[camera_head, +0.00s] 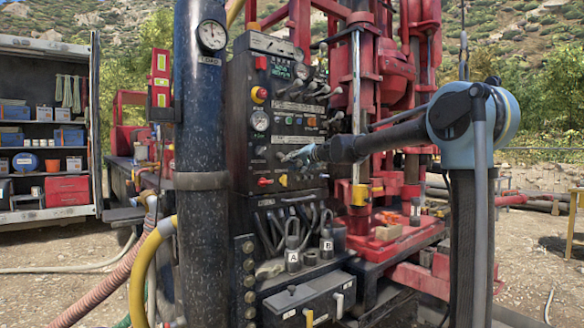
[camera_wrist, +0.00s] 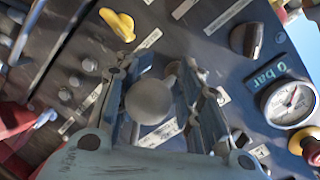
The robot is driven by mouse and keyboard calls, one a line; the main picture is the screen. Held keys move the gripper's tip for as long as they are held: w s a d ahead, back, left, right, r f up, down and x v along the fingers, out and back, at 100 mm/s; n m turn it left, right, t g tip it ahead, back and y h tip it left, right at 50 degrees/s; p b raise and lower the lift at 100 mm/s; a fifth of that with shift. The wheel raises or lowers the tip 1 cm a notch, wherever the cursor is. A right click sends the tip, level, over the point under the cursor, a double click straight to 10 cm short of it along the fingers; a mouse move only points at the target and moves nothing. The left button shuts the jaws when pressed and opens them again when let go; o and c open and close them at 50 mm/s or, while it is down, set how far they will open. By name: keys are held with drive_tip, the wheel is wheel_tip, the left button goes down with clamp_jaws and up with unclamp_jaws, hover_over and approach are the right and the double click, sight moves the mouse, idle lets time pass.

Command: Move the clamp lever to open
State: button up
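The control panel (camera_head: 285,110) carries several levers, and I cannot read which label names the clamp lever. My gripper (camera_head: 298,155) is at the panel's lower half, with its fingers pointing at the panel face. In the wrist view, a grey ball knob (camera_wrist: 149,102) on a lever sits between the two fingers of my gripper (camera_wrist: 160,80). The fingers stand apart on either side of the knob, and no firm grip on it shows. The lever's shaft is hidden behind the knob. In the head view the gripper hides this lever.
A yellow knob (camera_wrist: 117,24), a black knob (camera_wrist: 246,39) and a pressure gauge (camera_wrist: 290,102) surround the gripper on the panel. More levers (camera_head: 300,92) stick out above it. A dark column (camera_head: 200,120) stands left of the panel, and the red drill rig (camera_head: 395,75) stands right.

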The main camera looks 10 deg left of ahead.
drive_tip(key=v, duration=1.1)
drive_tip(key=shift+s, duration=0.15)
drive_tip(key=shift+f, duration=0.1)
drive_tip(key=s+d+f+g+h, duration=0.3)
drive_tip(key=s+d+f+h, duration=0.3)
drive_tip(key=s+d+f, duration=1.3)
drive_tip(key=s+d+f+g+h, duration=0.3)
drive_tip(key=s+d+f+h, duration=0.3)
drive_tip(key=s+d+f, duration=1.3)
wheel_tip(320, 180, down, 8)
drive_tip(key=shift+s+d+r+n+g, duration=0.1)
drive_tip(key=shift+s+d+n+g, duration=0.25)
drive_tip(key=shift+s, duration=0.85)
drive_tip(key=shift+a, duration=0.1)
drive_tip(key=shift+w+f, duration=0.25)
drive_tip(key=shift+w, duration=0.25)
